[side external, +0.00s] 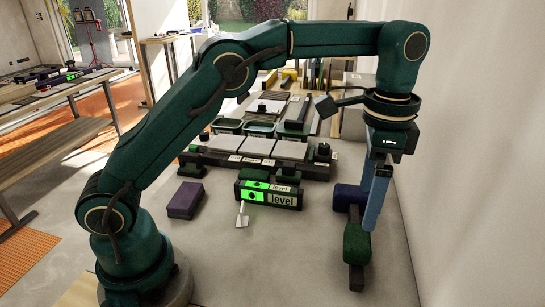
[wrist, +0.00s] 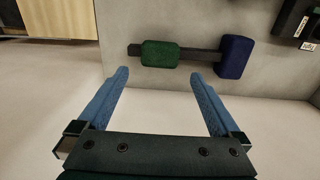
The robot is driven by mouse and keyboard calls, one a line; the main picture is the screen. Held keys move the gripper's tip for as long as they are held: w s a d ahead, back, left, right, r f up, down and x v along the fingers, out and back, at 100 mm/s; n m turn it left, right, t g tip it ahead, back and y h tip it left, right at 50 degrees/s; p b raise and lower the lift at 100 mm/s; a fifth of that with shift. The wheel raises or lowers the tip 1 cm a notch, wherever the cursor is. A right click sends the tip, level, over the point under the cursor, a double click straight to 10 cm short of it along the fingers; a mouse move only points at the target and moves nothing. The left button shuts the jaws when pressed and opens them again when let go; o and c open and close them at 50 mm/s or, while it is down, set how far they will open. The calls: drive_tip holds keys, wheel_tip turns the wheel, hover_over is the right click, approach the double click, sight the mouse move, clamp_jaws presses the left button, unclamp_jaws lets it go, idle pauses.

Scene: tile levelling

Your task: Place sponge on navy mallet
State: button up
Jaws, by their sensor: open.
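The navy mallet lies on the grey floor surface, with its navy head (side external: 348,197) and a dark handle; the head also shows at the upper right in the wrist view (wrist: 236,57). A green, rounded, sponge-like block (side external: 356,244) sits across the handle, wider than it, with handle showing on both sides; I take it as the sponge. It shows just beyond my fingertips in the wrist view (wrist: 160,54). My gripper (wrist: 158,75) is open with nothing between its blue fingers. In the side view my gripper (side external: 370,226) points down close beside the mallet; one finger hides the other.
A purple block (side external: 185,200) and a black level with green displays (side external: 268,194) lie to the left, with a small pale scraper (side external: 242,215) in front. A tile rack (side external: 250,148) stands behind. A pale wall (side external: 470,150) rises close on the right. The front floor is clear.

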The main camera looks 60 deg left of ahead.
drive_tip(key=s+a+r+n+t, duration=0.3)
drive_tip(key=s+a+r+n, duration=0.25)
drive_tip(key=s+r, duration=0.2)
drive_tip(key=s+a+f+n+t, duration=0.2)
drive_tip(key=s+f, duration=0.4)
drive_tip(key=s, duration=0.4)
drive_tip(key=shift+a+n+t, duration=0.3)
drive_tip(key=shift+a+n, duration=0.45)
drive_tip(key=shift+a, duration=0.3)
